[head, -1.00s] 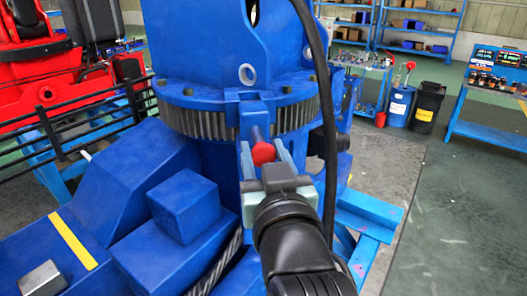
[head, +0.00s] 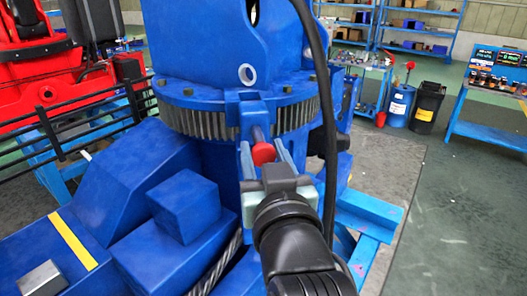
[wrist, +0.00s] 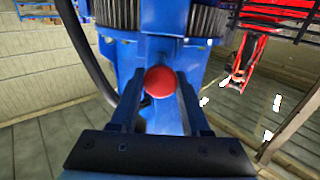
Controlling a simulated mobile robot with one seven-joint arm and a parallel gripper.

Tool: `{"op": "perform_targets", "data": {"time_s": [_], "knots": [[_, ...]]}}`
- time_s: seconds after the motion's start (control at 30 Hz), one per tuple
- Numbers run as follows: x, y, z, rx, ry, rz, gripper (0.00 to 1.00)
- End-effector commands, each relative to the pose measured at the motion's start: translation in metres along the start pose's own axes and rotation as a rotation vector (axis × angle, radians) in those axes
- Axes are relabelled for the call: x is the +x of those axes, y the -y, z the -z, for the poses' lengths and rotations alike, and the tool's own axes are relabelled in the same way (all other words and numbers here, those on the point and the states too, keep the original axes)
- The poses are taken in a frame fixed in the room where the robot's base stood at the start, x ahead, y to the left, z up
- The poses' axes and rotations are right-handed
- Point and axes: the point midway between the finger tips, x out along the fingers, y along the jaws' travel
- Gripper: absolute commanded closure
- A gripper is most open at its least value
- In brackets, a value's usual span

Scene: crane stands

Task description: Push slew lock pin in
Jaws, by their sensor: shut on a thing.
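The slew lock pin shows as a round red knob (head: 263,153) on a short shaft, in front of a blue bracket (head: 256,115) below the toothed slew ring (head: 190,124). My gripper (head: 263,146) is shut on the red knob, with one finger on each side. In the wrist view the red knob (wrist: 159,82) sits between the two fingers of my gripper (wrist: 160,76). The bracket is right behind the knob there. The knob hides most of the shaft in the wrist view, so how deep the pin sits cannot be told.
A black hose (head: 329,120) hangs just right of my gripper. A blue box-shaped housing (head: 186,205) stands to the left, and a wire rope (head: 218,268) runs below. A blue steel frame (head: 368,212) is at right. Open floor (head: 460,215) lies further right.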

Motion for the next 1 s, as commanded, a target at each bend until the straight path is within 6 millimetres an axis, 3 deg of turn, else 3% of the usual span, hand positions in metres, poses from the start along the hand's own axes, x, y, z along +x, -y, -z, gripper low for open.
{"op": "perform_targets", "data": {"time_s": [0.3,0.63,0.97,1.0], "knots": [[0.002,0.000,-0.001,0.000,0.002,0.000,1.00],[0.039,0.000,0.000,0.000,-0.001,0.001,1.00],[0.041,0.000,0.001,0.000,-0.002,0.001,1.00],[0.041,0.000,0.001,0.000,-0.002,0.001,0.50]]}}
